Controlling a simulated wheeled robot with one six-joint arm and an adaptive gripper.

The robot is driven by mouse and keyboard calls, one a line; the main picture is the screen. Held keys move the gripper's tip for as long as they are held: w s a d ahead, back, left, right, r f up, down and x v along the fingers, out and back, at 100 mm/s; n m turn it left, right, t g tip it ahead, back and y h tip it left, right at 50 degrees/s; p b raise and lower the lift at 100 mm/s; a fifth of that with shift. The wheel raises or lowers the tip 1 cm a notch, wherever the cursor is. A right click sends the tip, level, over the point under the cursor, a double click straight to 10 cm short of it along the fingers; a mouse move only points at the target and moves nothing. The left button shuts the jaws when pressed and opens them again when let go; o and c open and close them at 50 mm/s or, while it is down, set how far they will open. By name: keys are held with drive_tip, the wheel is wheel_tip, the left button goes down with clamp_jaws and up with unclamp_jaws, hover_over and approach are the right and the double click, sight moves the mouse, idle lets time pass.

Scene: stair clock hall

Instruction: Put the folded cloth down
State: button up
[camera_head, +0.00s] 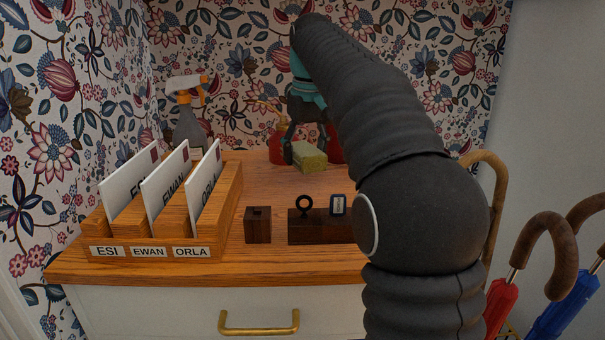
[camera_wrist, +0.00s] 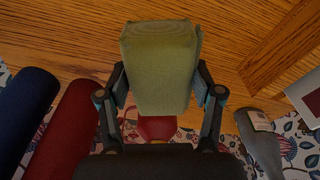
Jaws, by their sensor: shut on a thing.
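The folded cloth (camera_head: 310,158) is a yellow-green, block-like pad near the back of the wooden tabletop. My gripper (camera_head: 307,146) points down and is shut on it, with one dark finger on each side. In the wrist view the cloth (camera_wrist: 160,65) fills the space between the fingers of my gripper (camera_wrist: 160,92). The cloth is low over the wood; I cannot tell whether its underside touches.
A red object (camera_head: 277,147) stands just behind the cloth, and a spray bottle (camera_head: 187,125) is at back left. A wooden letter rack (camera_head: 232,200) fills the left. Dark wooden blocks (camera_head: 258,226) sit in front. Umbrellas (camera_head: 560,255) stand at right. Bare wood lies between.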

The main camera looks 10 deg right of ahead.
sight(303, 185)
drive_tip(key=shift+a+f, duration=0.15)
drive_tip(key=shift+a, duration=0.15)
drive_tip(key=shift+f, duration=0.35)
drive_tip(key=shift+f+b, duration=0.6)
drive_tip(key=shift+f, duration=1.05)
drive_tip(key=shift+f, duration=0.15)
drive_tip(key=o, duration=1.3)
drive_tip(key=shift+c, duration=0.2)
drive_tip(key=r, duration=0.4)
drive_tip(key=s+r+p, duration=0.1)
drive_tip(key=r, duration=0.3)
drive_tip(key=r+p, duration=0.1)
drive_tip(key=r, duration=0.3)
drive_tip(key=shift+s+d+r, duration=0.1)
drive_tip(key=shift+s+d, duration=0.05)
